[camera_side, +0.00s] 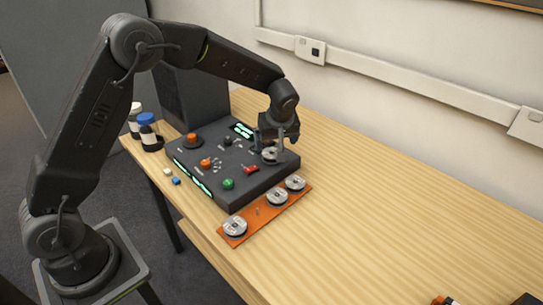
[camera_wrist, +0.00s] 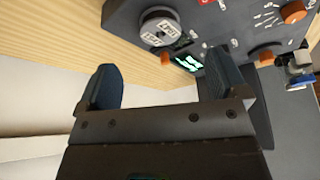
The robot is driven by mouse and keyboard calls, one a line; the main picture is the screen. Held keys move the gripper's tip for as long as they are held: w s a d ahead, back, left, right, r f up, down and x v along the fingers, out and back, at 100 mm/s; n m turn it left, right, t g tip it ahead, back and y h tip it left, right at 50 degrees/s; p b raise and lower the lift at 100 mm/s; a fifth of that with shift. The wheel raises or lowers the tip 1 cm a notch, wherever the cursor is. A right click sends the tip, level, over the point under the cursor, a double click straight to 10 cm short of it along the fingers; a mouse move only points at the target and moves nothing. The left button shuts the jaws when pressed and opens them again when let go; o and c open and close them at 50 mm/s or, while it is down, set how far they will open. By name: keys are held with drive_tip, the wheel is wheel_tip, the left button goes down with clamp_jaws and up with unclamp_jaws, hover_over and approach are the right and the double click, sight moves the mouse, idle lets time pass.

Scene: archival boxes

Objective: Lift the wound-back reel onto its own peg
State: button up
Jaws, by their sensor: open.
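A grey-and-white labelled reel (camera_side: 270,155) sits on the right end of the dark control box (camera_side: 262,184). In the wrist view the reel (camera_wrist: 160,30) lies past my fingertips, apart from them. My gripper (camera_side: 277,140) is close over the reel in the side view; in the wrist view my gripper (camera_wrist: 163,72) is open with nothing between its fingers. An orange board (camera_side: 247,238) lies on the table before the box. It bears three similar reels, one at the near end (camera_side: 235,226) and two toward the far end (camera_side: 276,196) (camera_side: 295,183). A bare peg (camera_side: 258,211) stands between them.
The box carries orange knobs (camera_side: 192,140), a green button (camera_side: 228,184), a red switch (camera_side: 251,169) and lit displays. Bottles (camera_side: 148,128) stand behind it at left. Small blocks (camera_side: 176,181) lie at the left table edge.

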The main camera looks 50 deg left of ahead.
sight(272, 155)
drive_tip(key=x, duration=0.9)
drive_tip(key=shift+w, duration=0.1)
drive_tip(key=shift+r, duration=0.1)
drive_tip(key=c, duration=1)
